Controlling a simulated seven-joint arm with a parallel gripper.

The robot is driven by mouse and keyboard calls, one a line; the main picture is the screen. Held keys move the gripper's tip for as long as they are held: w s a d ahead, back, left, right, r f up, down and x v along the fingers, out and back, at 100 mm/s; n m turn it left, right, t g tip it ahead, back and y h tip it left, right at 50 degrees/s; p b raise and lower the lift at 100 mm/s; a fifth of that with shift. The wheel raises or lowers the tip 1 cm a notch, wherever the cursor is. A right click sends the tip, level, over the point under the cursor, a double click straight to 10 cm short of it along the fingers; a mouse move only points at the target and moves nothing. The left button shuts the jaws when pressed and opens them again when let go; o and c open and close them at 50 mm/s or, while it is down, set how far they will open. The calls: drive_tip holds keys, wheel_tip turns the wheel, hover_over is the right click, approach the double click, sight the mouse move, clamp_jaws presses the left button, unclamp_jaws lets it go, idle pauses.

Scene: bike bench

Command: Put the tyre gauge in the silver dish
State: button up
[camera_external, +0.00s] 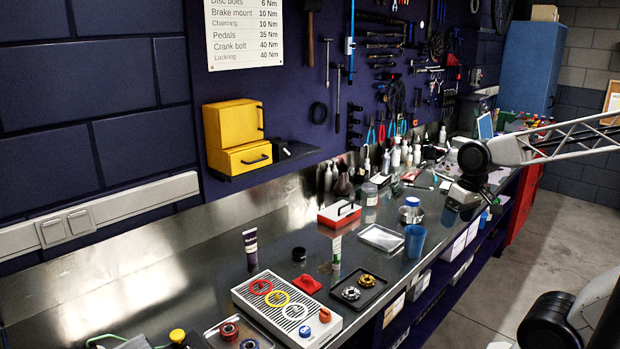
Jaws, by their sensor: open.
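My gripper (460,206) hangs over the right part of the steel bench, near its front edge. It is small and dark in this view, with nothing visible between its fingers; it is open. Another shallow silver tray (262,331) at the bottom holds red and blue round parts. I cannot pick out the tyre gauge with certainty among the small things on the bench.
The blue cup (414,241) stands at the bench's front edge. A red-and-white box (339,214) and several bottles stand behind. The bench's left back is bare.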

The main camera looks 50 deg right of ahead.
drive_tip(key=shift+s+a+r+n+t+h, duration=0.2)
drive_tip(key=shift+s+a+n+h, duration=0.1)
drive_tip(key=shift+s+n, duration=0.3)
drive_tip(key=shift+s+a+r+n+t+h, duration=0.1)
drive_tip(key=shift+s+a+n+t+h, duration=0.15)
drive_tip(key=shift+s+n, duration=0.3)
